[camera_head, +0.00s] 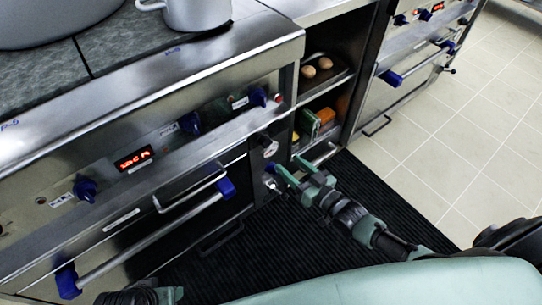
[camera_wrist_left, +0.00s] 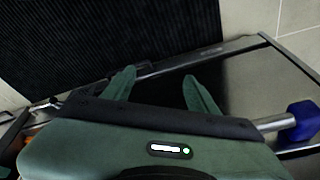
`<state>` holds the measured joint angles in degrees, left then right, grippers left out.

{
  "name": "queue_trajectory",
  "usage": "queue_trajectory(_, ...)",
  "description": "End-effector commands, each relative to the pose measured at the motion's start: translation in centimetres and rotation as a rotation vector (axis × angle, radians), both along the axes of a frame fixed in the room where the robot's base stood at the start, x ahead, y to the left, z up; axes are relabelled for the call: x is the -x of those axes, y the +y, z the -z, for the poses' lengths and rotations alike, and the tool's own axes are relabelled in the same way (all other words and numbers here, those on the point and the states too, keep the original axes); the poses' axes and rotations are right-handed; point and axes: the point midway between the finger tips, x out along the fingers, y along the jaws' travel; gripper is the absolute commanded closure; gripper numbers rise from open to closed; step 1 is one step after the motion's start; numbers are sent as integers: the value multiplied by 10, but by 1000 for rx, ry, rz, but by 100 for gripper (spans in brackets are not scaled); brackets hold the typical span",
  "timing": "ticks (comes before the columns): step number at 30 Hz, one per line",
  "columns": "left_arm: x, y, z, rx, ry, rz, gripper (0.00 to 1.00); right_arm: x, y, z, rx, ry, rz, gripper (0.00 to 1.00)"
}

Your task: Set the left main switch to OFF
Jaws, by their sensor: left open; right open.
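A narrow steel panel (camera_head: 262,160) stands at the right end of the left stove. It carries a dark knob (camera_head: 263,140), a round pale dial (camera_head: 271,149) and, lower down, a small blue part (camera_head: 271,168); I cannot tell which is the left main switch or its position. My right gripper (camera_head: 288,165) is open and empty, its fingertips close to the blue part; contact cannot be told. My left gripper (camera_wrist_left: 160,73) is open and empty in the left wrist view, above the floor and the stove's front. In the head view only part of it shows at the bottom left.
Blue knobs (camera_head: 190,122) and a lit red display (camera_head: 133,158) line the stove front. An oven handle (camera_head: 150,236) with blue ends juts out below. Open shelves (camera_head: 325,72) hold food. A dark ribbed mat (camera_head: 300,235) covers the floor; pale tiles (camera_head: 430,150) are clear.

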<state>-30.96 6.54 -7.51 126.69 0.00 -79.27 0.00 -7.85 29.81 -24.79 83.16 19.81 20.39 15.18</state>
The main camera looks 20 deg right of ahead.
Motion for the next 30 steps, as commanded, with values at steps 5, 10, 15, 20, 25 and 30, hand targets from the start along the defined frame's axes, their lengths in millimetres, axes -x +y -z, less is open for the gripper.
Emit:
queue_trajectory(5, 4, 1, -19, 0, -16, -1, 42, -7, 10, -22, -53, -71, -34, 45)
queue_trajectory(10, 8, 2, -35, 1, -23, -2, 42, -23, 18, -26, -60, -81, -37, 45)
queue_trajectory(15, 13, 3, -51, 1, -33, -3, 42, -49, 30, -25, -58, -78, -36, 45)
queue_trajectory(20, 14, 3, -50, 1, -33, -3, 42, -68, 38, -25, -58, -77, -35, 45)
queue_trajectory(25, 14, 3, -49, 1, -33, -3, 42, -76, 42, -25, -57, -74, -36, 45)
queue_trajectory(30, 14, 3, -49, 1, -33, -3, 42, -77, 42, -25, -57, -74, -36, 45)
